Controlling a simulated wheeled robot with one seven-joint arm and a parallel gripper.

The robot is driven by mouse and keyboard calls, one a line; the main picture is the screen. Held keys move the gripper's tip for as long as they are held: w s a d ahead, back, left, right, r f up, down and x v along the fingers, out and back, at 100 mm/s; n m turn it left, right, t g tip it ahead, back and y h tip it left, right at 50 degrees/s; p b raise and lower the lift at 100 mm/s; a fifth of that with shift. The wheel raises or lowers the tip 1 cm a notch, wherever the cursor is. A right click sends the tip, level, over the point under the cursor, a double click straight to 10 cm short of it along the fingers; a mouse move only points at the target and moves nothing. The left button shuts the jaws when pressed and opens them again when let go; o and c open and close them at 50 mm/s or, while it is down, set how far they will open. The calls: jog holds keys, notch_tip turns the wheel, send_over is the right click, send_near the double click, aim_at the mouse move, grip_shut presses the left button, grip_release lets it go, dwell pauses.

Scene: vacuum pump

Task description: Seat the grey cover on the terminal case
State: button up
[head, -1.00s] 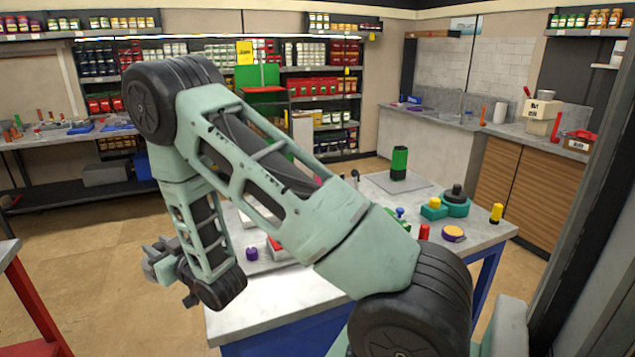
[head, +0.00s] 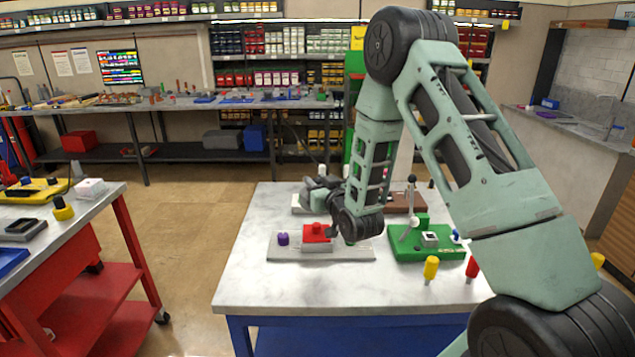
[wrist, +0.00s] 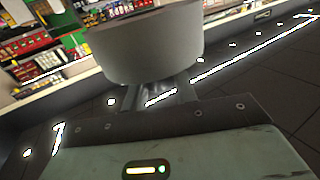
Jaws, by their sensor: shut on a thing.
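A grey cover (wrist: 150,45), a rounded, smooth piece, fills the upper middle of the wrist view. My gripper (wrist: 160,92) is shut on it, and its fingers are mostly hidden beneath it. In the head view my gripper (head: 322,190) shows small, past my forearm, over or beyond the middle table's left part; the cover is hard to make out there. I cannot tell for certain which thing is the terminal case. A dark open-topped box (head: 22,226) lies on the red-framed bench at the left, well apart from my gripper.
The middle table (head: 255,290) bears a grey plate (head: 345,252) with a red block (head: 317,233) and purple knob (head: 282,238), and a green fixture (head: 425,245). A red-framed bench (head: 115,208) stands left, with a pale box (head: 90,188). Open floor (head: 200,225) lies between them.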

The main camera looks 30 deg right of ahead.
jog(key=shift+f+b, duration=0.75)
jog(key=shift+f, duration=1.15)
jog(key=shift+f+b, duration=0.8)
jog(key=shift+b, duration=0.15)
jog(key=shift+f+b, duration=1.9)
jog(key=shift+b, duration=1.15)
dwell(0.3)
jog(key=o, duration=1.1)
jog(key=shift+r+p, duration=2.25)
jog(key=shift+r, duration=2.3)
